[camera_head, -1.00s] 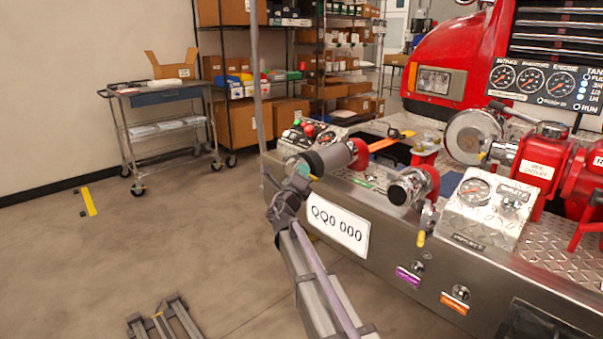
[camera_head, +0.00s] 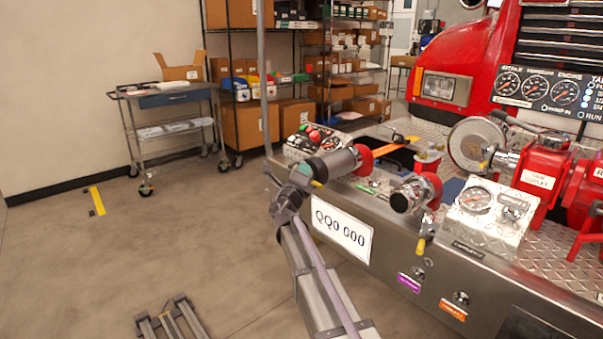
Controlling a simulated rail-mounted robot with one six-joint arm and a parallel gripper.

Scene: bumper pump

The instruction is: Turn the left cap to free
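The left cap (camera_head: 336,162) shows as a dark grey cylinder at the end of a red fitting (camera_head: 365,158) on the left of the truck's bumper. It points down and to the left. My gripper (camera_head: 303,177) is at the cap's outer end, at the top of my arm. The fingers are too small and overlapped to make out, so I cannot tell whether they touch the cap or are open or shut. A small yellow part (camera_head: 317,183) shows just under the cap's outer end.
A gauge panel (camera_head: 487,213) and red pump pipes (camera_head: 541,170) stand farther right. The bumper's front carries a number plate (camera_head: 341,229). The floor at left is open.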

